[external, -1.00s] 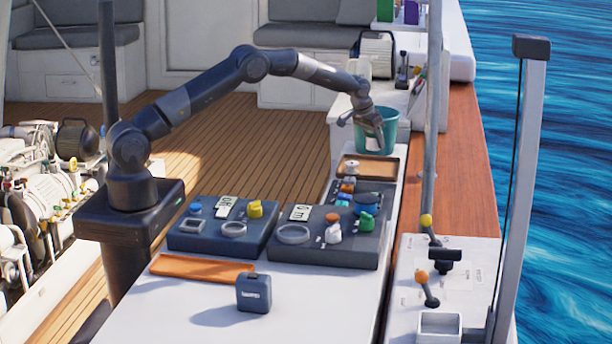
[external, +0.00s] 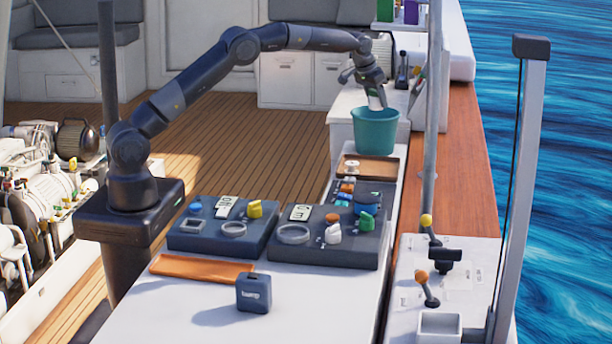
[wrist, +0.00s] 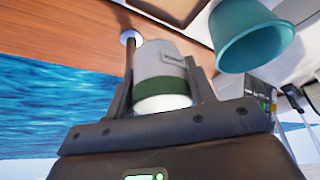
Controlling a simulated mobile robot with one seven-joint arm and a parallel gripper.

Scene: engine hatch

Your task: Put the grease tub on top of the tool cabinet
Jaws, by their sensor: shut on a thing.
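The grease tub, a pale grey-white container with a dark green band, shows in the wrist view (wrist: 162,62) between the fingers of my gripper (wrist: 158,80). In the external view the tub (external: 377,102) appears as a small pale shape below my gripper (external: 374,92), just above or behind the teal bucket's rim. My gripper is shut on it. White cabinets with drawers (external: 291,78) stand at the back; I cannot tell for sure which piece is the tool cabinet.
The teal bucket (external: 375,134) stands close below my gripper. A brown tray (external: 378,171), control panels (external: 325,250) and a dark labelled box (external: 254,293) sit on the white counter. A grey pole (external: 432,140) rises to the right. Clear deck (external: 230,140) lies to the left.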

